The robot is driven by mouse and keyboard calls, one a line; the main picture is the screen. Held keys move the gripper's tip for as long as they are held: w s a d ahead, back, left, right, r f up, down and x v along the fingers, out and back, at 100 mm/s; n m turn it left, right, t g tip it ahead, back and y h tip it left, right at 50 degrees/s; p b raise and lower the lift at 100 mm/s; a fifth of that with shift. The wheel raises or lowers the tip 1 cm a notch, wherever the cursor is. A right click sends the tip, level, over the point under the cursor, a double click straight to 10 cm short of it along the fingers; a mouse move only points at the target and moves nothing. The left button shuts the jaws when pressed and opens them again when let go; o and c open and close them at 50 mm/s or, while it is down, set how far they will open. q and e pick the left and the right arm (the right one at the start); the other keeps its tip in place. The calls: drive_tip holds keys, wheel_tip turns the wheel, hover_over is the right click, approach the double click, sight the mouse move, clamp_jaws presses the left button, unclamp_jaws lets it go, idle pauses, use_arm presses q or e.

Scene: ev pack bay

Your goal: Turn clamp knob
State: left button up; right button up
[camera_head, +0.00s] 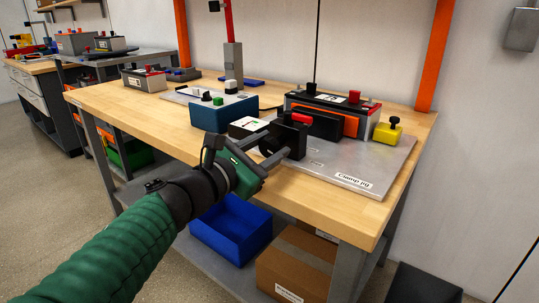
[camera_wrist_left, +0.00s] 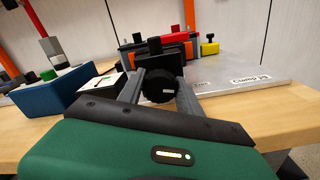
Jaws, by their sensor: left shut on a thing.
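The black clamp knob (camera_wrist_left: 158,86) is round with a small white mark and faces me in the left wrist view. My left gripper (camera_wrist_left: 160,92) has one finger on each side of it and is shut on it. In the head view the left gripper (camera_head: 279,144) reaches in from the left to the black clamp (camera_head: 298,126), and the fingers partly hide the knob. The clamp stands on the grey clamp jig plate (camera_head: 375,158), in front of a dark battery (camera_head: 330,104) with an orange pad (camera_head: 351,127). My right gripper is not in view.
A blue bin (camera_head: 222,113) and a white labelled box (camera_head: 247,127) stand left of the clamp. A yellow knobbed piece (camera_head: 388,133) sits at the plate's right. The wooden bench (camera_head: 362,207) is clear along its front edge. A blue tray (camera_head: 231,229) and a cardboard box (camera_head: 296,264) lie below.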

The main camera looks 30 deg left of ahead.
use_arm(q)
drive_tip(key=shift+f+m, duration=0.3)
drive_tip(key=shift+f, duration=0.05)
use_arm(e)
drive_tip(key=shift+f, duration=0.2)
use_arm(q)
drive_tip(key=o, duration=1.3)
drive_tip(key=shift+o, duration=0.3)
drive_tip(key=shift+r, duration=0.15)
